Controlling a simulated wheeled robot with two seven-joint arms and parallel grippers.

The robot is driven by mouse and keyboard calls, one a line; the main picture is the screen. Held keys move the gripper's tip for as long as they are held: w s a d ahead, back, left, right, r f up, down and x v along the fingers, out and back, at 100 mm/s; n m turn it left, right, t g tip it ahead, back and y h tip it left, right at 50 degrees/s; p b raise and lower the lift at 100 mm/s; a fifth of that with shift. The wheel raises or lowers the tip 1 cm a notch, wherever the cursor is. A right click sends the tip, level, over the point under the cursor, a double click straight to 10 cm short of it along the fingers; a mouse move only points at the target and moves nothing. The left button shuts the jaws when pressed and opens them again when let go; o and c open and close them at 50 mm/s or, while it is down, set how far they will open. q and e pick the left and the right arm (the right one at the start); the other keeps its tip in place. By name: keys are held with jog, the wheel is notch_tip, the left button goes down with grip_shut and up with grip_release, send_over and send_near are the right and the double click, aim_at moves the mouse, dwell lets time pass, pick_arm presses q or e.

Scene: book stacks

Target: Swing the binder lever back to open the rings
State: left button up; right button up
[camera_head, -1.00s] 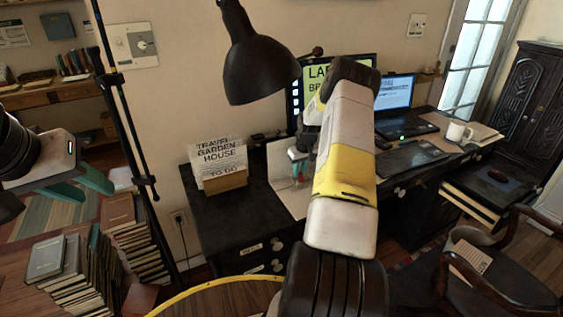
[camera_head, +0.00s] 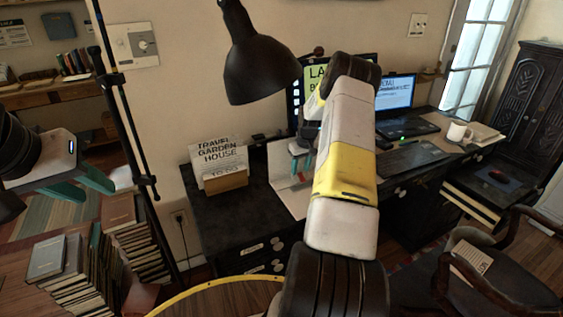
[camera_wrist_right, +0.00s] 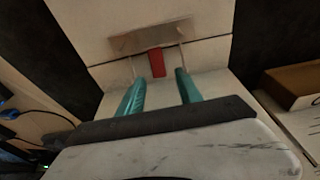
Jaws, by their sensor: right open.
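The binder (camera_head: 281,187) lies open on the dark desk, its pale inside facing up. In the right wrist view the binder (camera_wrist_right: 215,60) shows a metal plate (camera_wrist_right: 150,36), a red lever (camera_wrist_right: 156,62) and a thin wire ring on each side. My right gripper (camera_wrist_right: 158,84) is open, its teal fingers on either side of the lever's line, with nothing between them. In the head view my right gripper (camera_head: 300,162) is above the binder, partly hidden by my arm. My left gripper (camera_head: 97,190) is open and empty at the far left.
A card holder (camera_head: 220,170) stands left of the binder. A black lamp (camera_head: 262,65) hangs above the desk. A laptop (camera_head: 397,105), a monitor and a mug (camera_head: 459,133) are to the right. Book stacks (camera_head: 75,265) stand at lower left.

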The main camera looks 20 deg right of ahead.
aim_at(301, 177)
jog(key=v, duration=0.5)
jog(key=shift+s+r, duration=0.1)
jog(key=shift+r, duration=0.3)
